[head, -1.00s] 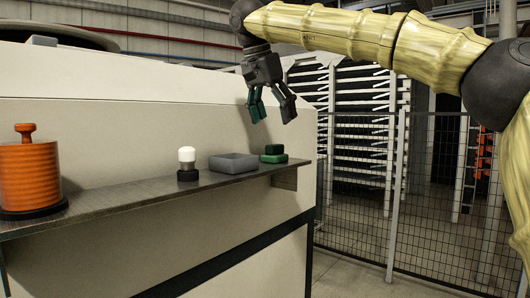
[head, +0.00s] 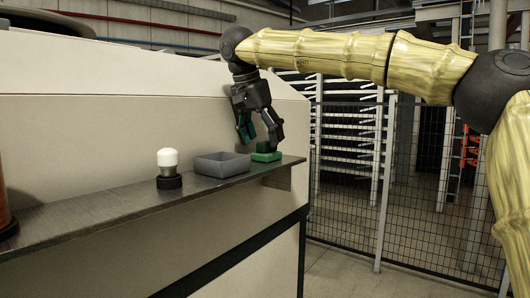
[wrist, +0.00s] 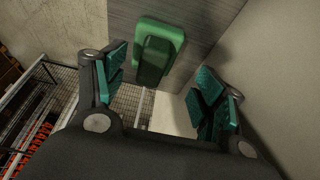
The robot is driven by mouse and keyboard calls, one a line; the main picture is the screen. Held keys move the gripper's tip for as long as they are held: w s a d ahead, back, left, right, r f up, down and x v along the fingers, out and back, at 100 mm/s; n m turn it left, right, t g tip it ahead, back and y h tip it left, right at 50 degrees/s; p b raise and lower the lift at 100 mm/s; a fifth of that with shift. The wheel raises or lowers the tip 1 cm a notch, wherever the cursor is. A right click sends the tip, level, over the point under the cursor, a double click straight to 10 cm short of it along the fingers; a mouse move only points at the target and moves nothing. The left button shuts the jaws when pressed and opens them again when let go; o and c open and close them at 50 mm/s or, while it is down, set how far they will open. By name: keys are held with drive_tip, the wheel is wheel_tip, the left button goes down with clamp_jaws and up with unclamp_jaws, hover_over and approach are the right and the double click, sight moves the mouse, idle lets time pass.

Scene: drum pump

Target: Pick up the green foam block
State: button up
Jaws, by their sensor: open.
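The green foam block (head: 267,155) lies near the right end of a dark metal shelf, with a smaller raised part on top. In the wrist view the green foam block (wrist: 158,50) shows beyond the fingertips, roughly between them and near the shelf's edge. My gripper (head: 259,138) is open and empty, pointing down close over the block; one dark finger overlaps the block's upper part in the head view. In the wrist view my gripper (wrist: 162,95) has its teal-padded fingers spread wide on both sides. I cannot tell whether a finger touches the block.
A grey open tray (head: 222,165) stands left of the block on the shelf (head: 120,212). A pale wall backs the shelf; a mesh fence (head: 400,200) stands right.

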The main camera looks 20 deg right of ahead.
sight(266, 142)
drive_tip(key=shift+s+d+f+p, duration=0.3)
drive_tip(key=shift+d+f+p, duration=0.05)
drive_tip(key=shift+f, duration=0.15)
drive_tip(key=shift+s+d+f+p, duration=0.3)
drive_tip(key=shift+f, duration=0.15)
drive_tip(key=shift+w+f, duration=0.75)
drive_tip(key=shift+s+d+r, duration=0.1)
drive_tip(key=shift+s+r, duration=0.15)
drive_tip(key=shift+s, duration=0.15)
drive_tip(key=shift+c, duration=1.2)
drive_tip(key=shift+s, duration=0.1)
drive_tip(key=c, duration=0.9)
